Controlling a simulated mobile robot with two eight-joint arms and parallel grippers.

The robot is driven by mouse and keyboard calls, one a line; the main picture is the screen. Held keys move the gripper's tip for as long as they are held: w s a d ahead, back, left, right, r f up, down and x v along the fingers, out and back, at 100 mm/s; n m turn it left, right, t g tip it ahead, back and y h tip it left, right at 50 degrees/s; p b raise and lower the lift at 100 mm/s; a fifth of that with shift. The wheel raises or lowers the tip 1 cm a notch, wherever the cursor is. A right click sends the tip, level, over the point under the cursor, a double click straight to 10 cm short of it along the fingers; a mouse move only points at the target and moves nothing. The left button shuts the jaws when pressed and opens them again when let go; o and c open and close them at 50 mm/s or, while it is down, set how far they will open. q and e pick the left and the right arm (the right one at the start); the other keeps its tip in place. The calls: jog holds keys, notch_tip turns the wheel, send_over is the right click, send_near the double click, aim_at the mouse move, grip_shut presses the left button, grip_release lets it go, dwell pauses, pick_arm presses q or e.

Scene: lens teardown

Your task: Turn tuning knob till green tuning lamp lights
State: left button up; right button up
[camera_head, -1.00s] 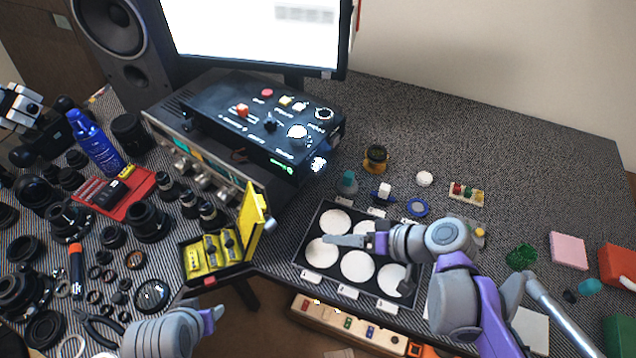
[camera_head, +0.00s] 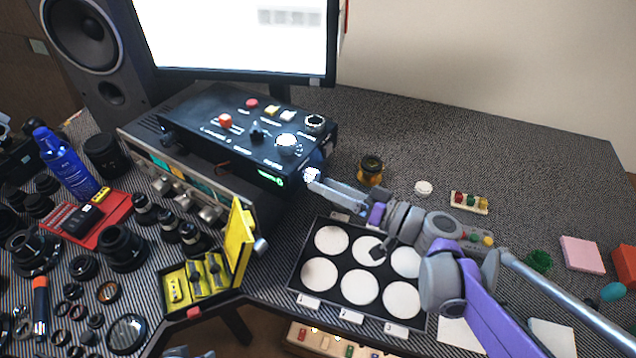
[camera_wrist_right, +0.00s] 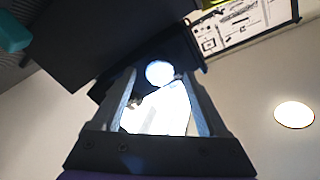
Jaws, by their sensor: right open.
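The black control box (camera_head: 235,135) sits on a silver-fronted unit below the monitor. A pale, bright round knob (camera_head: 312,174) sticks out at the box's right end; I take it as the tuning knob. A small green indicator (camera_head: 270,181) shows bright on the box's front face, near this knob. My right gripper (camera_head: 320,181) is open with its fingertips at the knob. In the right wrist view, the bright round knob end (camera_wrist_right: 159,73) shows between the two open fingers (camera_wrist_right: 160,82); contact cannot be told. My left gripper is out of view.
A black tray (camera_head: 293,285) with several white discs lies below my right arm. A yellow case (camera_head: 240,240) stands open left of it. A dark ring-shaped part (camera_head: 371,170) stands just right of the knob. Several lenses and tools crowd the left.

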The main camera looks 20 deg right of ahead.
aim_at(310, 177)
jog(key=shift+x, duration=1.4)
